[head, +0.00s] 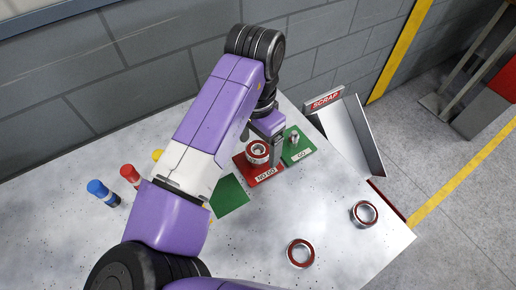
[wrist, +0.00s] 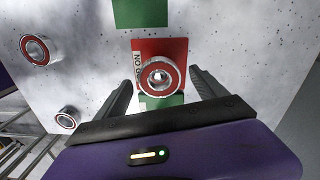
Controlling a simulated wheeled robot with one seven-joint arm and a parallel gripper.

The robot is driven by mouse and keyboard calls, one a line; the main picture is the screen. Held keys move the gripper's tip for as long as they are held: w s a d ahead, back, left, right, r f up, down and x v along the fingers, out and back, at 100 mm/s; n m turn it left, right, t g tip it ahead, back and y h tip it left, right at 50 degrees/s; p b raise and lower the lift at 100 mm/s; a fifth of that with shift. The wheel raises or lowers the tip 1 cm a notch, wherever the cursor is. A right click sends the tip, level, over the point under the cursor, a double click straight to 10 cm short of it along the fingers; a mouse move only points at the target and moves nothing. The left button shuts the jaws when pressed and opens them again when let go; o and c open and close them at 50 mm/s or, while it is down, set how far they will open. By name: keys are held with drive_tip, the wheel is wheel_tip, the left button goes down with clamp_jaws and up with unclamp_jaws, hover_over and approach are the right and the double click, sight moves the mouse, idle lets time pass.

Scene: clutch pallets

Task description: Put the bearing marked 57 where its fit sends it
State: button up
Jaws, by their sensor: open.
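A metal bearing with a red seal (head: 257,158) is at the post of the red NO GO plate (head: 266,179). The post end shows through its bore, and I cannot tell how far down it sits. In the wrist view this bearing (wrist: 146,80) lies between my open fingers, with space on both sides. My gripper (head: 268,152) is just above the plate, open and empty. The green GO plate (head: 302,154) beside it has a bare upright post (head: 295,137). Two more red-sealed bearings (head: 301,254) (head: 364,214) lie on the table. No number is legible on any bearing.
A grey SCRAP chute (head: 352,135) stands at the table's right edge. A plain dark green square (head: 228,196) lies left of the red plate. Blue (head: 103,192), red (head: 130,175) and yellow (head: 157,155) cylinders are at the left.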

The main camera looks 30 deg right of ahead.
drive_tip(key=shift+c, duration=0.2)
clamp_jaws()
drive_tip(key=shift+r, duration=0.1)
